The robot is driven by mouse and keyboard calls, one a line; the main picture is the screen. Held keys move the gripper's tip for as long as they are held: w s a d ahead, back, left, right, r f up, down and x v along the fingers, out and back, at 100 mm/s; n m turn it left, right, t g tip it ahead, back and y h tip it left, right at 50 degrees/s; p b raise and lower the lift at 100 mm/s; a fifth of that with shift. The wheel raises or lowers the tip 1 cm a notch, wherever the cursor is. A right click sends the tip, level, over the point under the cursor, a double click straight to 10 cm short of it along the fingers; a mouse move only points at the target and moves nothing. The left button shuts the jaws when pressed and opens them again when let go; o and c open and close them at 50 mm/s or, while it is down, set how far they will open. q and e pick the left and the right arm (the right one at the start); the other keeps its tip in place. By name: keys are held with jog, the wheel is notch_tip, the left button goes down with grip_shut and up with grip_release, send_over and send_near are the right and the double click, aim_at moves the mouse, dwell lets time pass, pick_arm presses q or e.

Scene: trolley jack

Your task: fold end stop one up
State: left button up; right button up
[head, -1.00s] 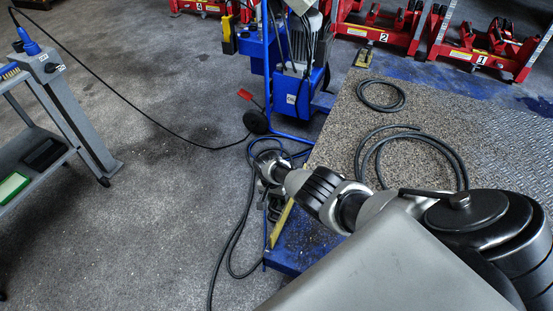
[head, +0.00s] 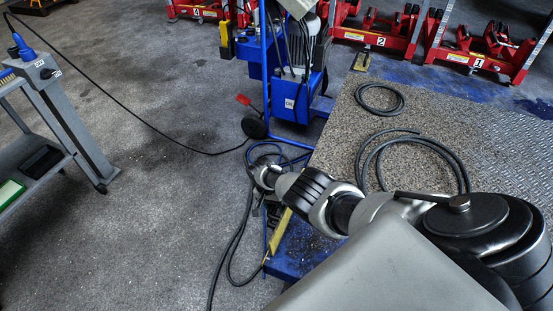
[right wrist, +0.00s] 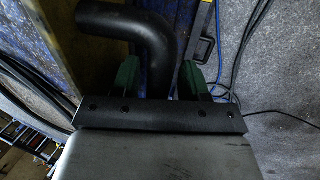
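My right gripper (right wrist: 158,82) shows in the right wrist view with its two green fingers apart. A thick black bent bar (right wrist: 158,50) comes in from the upper left, curves down and passes between the fingers, with a narrow gap visible at least on its left side. The bar looks like the end stop, but I see no label on it. In the head view the right gripper (head: 262,177) is at the platform's near left corner, by a yellow strip (head: 278,231). The bar is small and mostly hidden there. My left gripper is out of view.
The blue-edged platform (head: 465,135) carries coiled black hoses (head: 380,97). A blue machine (head: 290,90) with wheels stands behind the gripper. Cables lie on the floor beside the corner. A grey trolley (head: 75,125) is at left, red numbered stands (head: 375,38) at the back.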

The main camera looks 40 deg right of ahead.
jog(key=shift+r, duration=0.15)
jog(key=p+v, duration=0.6)
jog(key=v, duration=0.4)
jog(key=shift+r, duration=0.3)
